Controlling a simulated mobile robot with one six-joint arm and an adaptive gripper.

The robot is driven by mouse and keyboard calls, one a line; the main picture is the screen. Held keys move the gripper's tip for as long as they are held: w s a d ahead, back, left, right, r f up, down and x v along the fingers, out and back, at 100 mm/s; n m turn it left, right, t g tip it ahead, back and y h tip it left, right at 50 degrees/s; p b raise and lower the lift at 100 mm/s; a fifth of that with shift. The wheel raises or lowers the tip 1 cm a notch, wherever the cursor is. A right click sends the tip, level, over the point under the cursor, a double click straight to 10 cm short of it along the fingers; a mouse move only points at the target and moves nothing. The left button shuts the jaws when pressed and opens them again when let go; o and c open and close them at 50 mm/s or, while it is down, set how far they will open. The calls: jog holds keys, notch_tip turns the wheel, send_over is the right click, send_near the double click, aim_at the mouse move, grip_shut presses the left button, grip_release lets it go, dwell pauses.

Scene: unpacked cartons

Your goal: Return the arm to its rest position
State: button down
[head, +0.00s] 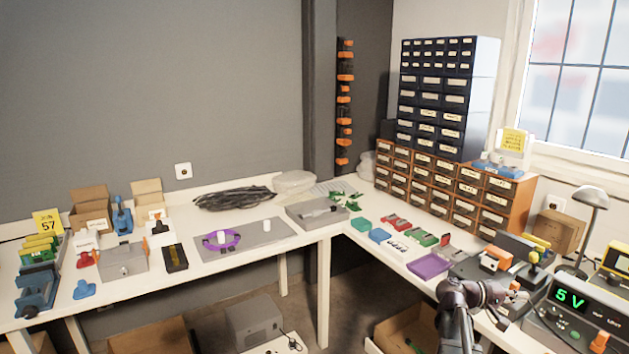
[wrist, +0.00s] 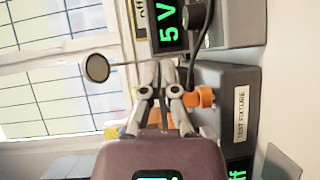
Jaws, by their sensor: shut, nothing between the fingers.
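My arm shows at the lower right of the head view, with my gripper (head: 514,294) in front of the right-hand bench, by the grey test equipment. In the wrist view my gripper (wrist: 160,78) has its two fingers close together, shut and empty. Behind the fingers is a grey box labelled TEST FIXTURE (wrist: 225,105) with an orange part (wrist: 200,97). The head view cannot show whether the fingertips touch anything.
A power supply reading 5 V (head: 570,299) stands right of my gripper. A desk lamp (head: 590,197) rises behind it. A purple tray (head: 429,266) lies to the left on the bench. Drawer cabinets (head: 465,190) stand at the back. An open carton (head: 405,330) is on the floor.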

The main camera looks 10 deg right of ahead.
jog(key=w+a+f+t+y, duration=0.15)
jog(key=a+f+y, duration=0.45)
jog(key=a, duration=0.6)
jog(key=w+a+f+t+y, duration=0.1)
jog(key=a+f+t+y, duration=0.15)
jog(key=a+f, duration=0.65)
jog(key=s+a+f+n+y, duration=0.1)
jog(key=a+y, duration=0.3)
jog(key=a, duration=0.8)
jog(key=s+a+f+n+y, duration=0.15)
jog(key=a+y, duration=0.25)
jog(key=a, duration=0.7)
notch_tip(320, 180, up, 22)
jog(key=p, duration=2.2)
jog(key=shift+a+r, duration=0.25)
jog(key=shift+a, duration=0.15)
jog(key=shift+s, duration=0.1)
